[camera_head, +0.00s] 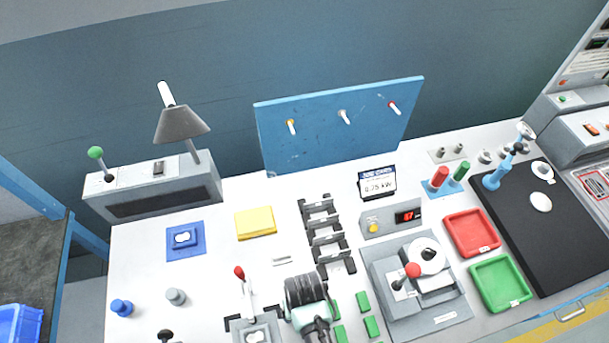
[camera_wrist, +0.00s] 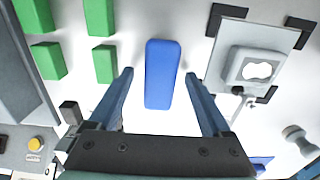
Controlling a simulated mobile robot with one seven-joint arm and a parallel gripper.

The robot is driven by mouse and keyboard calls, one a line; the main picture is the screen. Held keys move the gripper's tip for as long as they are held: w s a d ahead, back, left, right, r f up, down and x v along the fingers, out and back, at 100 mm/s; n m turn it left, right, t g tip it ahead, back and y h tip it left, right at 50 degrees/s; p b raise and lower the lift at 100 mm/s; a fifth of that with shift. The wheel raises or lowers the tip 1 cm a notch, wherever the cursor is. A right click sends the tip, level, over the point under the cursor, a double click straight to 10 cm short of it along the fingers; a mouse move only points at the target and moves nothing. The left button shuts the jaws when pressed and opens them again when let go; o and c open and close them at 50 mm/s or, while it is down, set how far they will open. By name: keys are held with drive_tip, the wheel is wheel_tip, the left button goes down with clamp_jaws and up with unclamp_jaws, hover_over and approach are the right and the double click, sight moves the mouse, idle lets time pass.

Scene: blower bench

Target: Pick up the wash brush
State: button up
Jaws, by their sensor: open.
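A blue rounded block (camera_wrist: 162,74), which I take to be the wash brush, lies on the white bench in the wrist view. No bristles show. My gripper (camera_wrist: 159,73) is open and empty, with one finger on either side of the block in the picture. A gap shows on both sides, and I cannot tell the height above it. In the head view my arm's end covers the spot between the lever fixture and the green blocks, so the block is hidden there.
Several green blocks (camera_wrist: 103,62) lie to the left in the wrist view. A grey fixture (camera_wrist: 230,65) with a white-marked pad stands to the right. In the head view, a red-knobbed lever (camera_head: 241,275), a black rack (camera_head: 325,235) and a grey machine (camera_head: 415,290) surround my arm.

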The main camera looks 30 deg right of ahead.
drive_tip(key=shift+f, duration=0.2)
clamp_jaws()
idle(0.3)
wheel_tip(320, 180, up, 10)
idle(0.7)
